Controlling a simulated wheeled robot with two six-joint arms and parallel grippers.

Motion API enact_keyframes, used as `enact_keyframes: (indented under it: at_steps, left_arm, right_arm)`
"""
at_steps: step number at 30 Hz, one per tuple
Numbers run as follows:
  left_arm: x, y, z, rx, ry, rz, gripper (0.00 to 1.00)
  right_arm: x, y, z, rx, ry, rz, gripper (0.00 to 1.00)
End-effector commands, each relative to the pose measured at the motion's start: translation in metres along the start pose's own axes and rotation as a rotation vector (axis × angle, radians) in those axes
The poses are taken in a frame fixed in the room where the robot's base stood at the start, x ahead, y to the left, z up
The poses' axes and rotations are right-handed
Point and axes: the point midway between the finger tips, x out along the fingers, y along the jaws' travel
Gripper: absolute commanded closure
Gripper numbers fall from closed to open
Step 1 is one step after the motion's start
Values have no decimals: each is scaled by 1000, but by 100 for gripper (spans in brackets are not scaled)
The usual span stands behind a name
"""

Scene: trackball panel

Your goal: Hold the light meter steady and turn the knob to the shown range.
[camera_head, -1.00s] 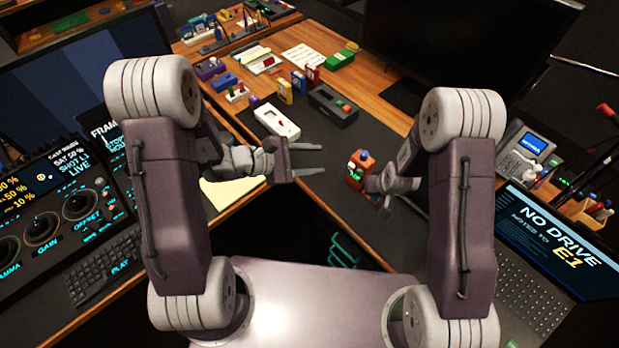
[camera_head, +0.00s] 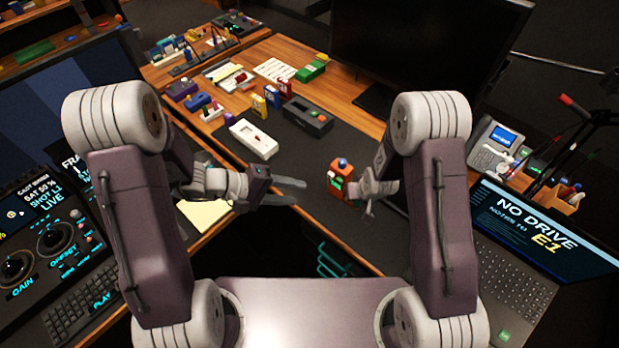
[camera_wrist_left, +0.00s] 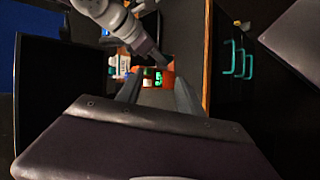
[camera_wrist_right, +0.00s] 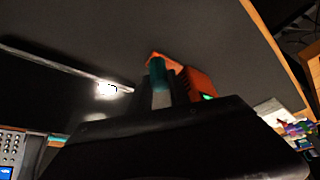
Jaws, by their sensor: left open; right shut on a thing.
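In the left wrist view, the meter's green-lit face (camera_wrist_left: 158,78) shows between the open fingers. In the right wrist view, the orange body (camera_wrist_right: 198,84) is partly hidden by the fingers. The range marks are too small to read.
A laptop (camera_head: 535,240) is on the right and a control panel (camera_head: 45,240) on the left. The dark mat (camera_head: 340,140) behind the meter is mostly clear.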

Motion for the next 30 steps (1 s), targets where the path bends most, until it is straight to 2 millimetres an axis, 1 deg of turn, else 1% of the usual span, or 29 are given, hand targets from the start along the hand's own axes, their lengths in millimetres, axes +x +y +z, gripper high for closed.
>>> enact_keyframes:
  at_steps: [2,4,5,8,9,11,12,13,15,16,19,21,25,30]
  left_arm:
    - [0,1,0,-38,-1,3,56]
    - [0,8,2,-144,-10,30,56]
    - [-1,14,0,-211,-12,55,56]
    - [-4,50,-22,-489,-31,190,56]
    - [-2,62,-33,-627,-64,254,56]
    - [3,77,-50,-835,-138,344,56]
    - [9,83,-62,-974,-201,398,56]
    - [15,84,-70,-1072,-251,431,56]
    - [30,81,-81,-1225,-343,481,56]
    - [36,77,-84,-1264,-370,492,56]
    - [58,57,-86,-1323,-404,499,56]
    - [71,43,-82,-1352,-413,482,56]
    - [83,29,-73,-1390,-424,458,56]
    - [88,31,-71,-1389,-426,452,56]
  right_arm:
    - [0,0,0,0,1,0,100]
    - [0,0,0,0,1,0,100]
    - [0,0,0,0,1,0,100]
    - [0,0,0,0,1,0,100]
    - [0,0,0,0,1,0,100]
    - [0,0,0,0,1,0,100]
    - [0,0,0,0,1,0,100]
    - [0,0,0,0,1,0,100]
    - [0,0,0,0,1,0,100]
    - [0,0,0,0,1,0,100]
    - [0,0,0,0,1,0,100]
    - [0,0,0,0,1,0,100]
    - [0,0,0,0,1,0,100]
    - [0,0,0,0,1,0,100]
